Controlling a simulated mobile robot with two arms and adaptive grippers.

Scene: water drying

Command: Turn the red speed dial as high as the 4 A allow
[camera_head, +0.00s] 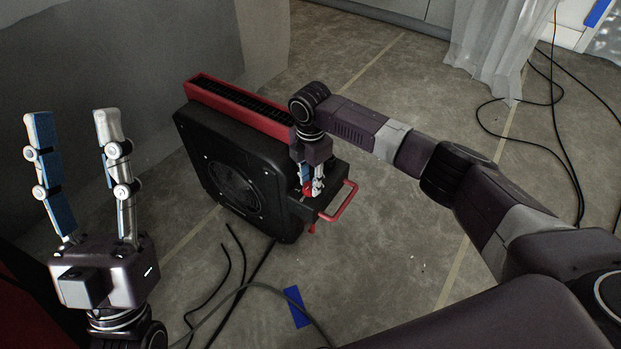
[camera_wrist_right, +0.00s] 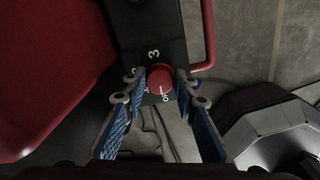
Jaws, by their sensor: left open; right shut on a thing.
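A black and red blower (camera_head: 220,150) stands on the floor, with a dark control panel at its right end next to a red handle (camera_head: 342,203). In the right wrist view the round red speed dial (camera_wrist_right: 160,77) sits on the panel between my fingertips. A white "3" shows above it and "OFF" below it. The white line on the dial points down toward "OFF". My right gripper (camera_head: 313,187) is shut on the dial, with one blue-padded finger on each side. My left gripper (camera_head: 72,118) is open and empty, raised at the left, apart from the blower.
Black cables (camera_head: 228,285) lie on the floor in front of the blower, near a blue strip (camera_head: 296,307). More cables (camera_head: 555,105) and a pale curtain (camera_head: 488,55) are at the back right. A grey wall or sheet is behind the blower. The floor right of it is mostly clear.

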